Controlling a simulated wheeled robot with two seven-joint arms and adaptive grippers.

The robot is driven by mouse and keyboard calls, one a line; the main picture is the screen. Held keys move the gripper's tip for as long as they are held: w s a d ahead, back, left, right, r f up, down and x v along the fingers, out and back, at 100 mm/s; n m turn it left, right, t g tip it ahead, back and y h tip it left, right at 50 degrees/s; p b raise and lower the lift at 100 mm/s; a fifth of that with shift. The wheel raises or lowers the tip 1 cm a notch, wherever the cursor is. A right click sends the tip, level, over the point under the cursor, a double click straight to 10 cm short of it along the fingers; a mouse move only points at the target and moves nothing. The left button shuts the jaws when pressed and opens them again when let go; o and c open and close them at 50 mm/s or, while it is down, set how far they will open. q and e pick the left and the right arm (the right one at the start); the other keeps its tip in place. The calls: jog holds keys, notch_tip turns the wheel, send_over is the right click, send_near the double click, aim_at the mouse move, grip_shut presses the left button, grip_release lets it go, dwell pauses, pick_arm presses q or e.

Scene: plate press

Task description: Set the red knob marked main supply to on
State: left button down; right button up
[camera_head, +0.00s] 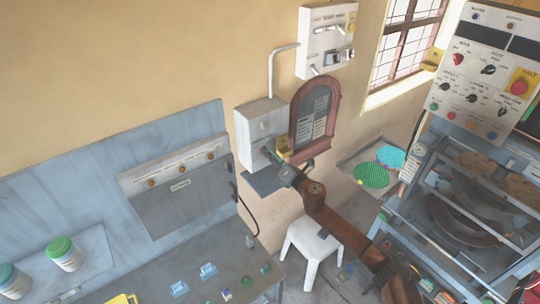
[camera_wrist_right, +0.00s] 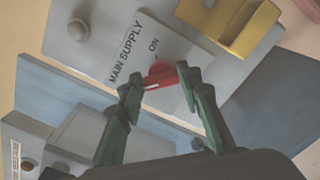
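The red knob (camera_wrist_right: 161,75) sits on a pale plate lettered MAIN SUPPLY, with ON printed beside it, in the right wrist view. The plate is on the front of a grey wall box (camera_wrist_right: 85,45), which also shows in the head view (camera_head: 257,118). My right gripper (camera_wrist_right: 160,81) has its two green fingers apart, one on each side of the knob at its near edge. I cannot tell whether they touch it. In the head view my right gripper (camera_head: 270,156) reaches the lower part of the box and the knob is hidden. My left gripper is not in view.
A yellow part (camera_wrist_right: 240,25) juts out close to the knob. A brown arched board (camera_head: 316,112) hangs right of the box. A white stool (camera_head: 311,247) stands below my right arm. A machine with a control panel (camera_head: 487,75) is at the right.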

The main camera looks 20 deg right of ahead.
jog(key=c, duration=0.6)
jog(key=shift+m, duration=0.4)
jog(key=m+p, duration=0.2)
jog(key=m, duration=0.3)
jog(key=m+p, duration=0.2)
jog(key=m, duration=0.4)
jog(key=f+m+p, duration=0.1)
jog(key=m+p, duration=0.1)
jog(key=m, duration=0.4)
dwell(0.4)
jog(key=o, duration=1.2)
jog(key=shift+r, duration=0.1)
